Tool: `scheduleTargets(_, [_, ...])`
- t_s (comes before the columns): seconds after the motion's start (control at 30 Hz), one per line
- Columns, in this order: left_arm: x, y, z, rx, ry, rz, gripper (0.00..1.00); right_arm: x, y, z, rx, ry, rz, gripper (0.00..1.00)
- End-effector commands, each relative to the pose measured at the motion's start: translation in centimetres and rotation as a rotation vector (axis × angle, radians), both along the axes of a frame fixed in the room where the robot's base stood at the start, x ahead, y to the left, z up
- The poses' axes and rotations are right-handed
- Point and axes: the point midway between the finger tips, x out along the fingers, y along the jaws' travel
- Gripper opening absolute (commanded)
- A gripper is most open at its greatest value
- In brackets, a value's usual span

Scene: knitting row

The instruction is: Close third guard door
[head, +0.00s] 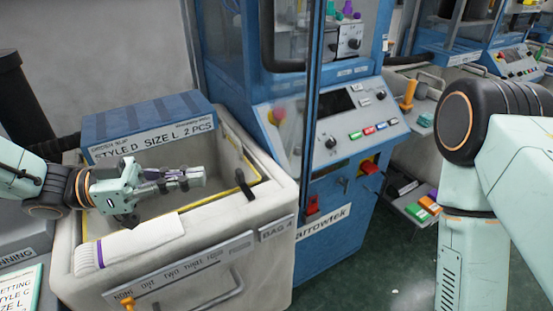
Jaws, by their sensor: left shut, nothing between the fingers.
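A guard door (287,88) with a clear panel and thin blue frame stands at the front of the blue knitting machine (340,215). It juts toward me, in front of the control panel, and looks open; its upper part is cut off by the picture's top. I cannot tell its number from any label. My left gripper (196,177) is shut and empty above the pale bin, to the left of and below the door, apart from it. My right arm comes in at the right edge, but its gripper is out of view.
The pale bin (265,212) marked BAG 4 has a white sock (135,243) over its front rim. A blue box (150,115) labelled STYLE D stands behind it. The control panel (345,120) has coloured buttons. More machines (515,62) stand at the right rear. Green floor (345,282) shows below.

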Motion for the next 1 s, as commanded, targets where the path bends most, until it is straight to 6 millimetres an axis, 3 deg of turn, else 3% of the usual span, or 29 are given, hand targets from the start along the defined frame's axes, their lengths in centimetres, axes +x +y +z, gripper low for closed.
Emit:
scheduleTargets(0.23, [-0.4, -1.2, 0.0, 0.001, 0.001, -0.004, 0.00, 0.0, 0.0, -0.2, 0.000, 0.000, 0.000, 0.46])
scheduleTargets(1.0, [1.4, -9.7, -0.1, 0.004, 0.001, -0.005, 0.00, 0.0, 0.0, -0.5, 0.000, 0.000, 0.000, 0.46])
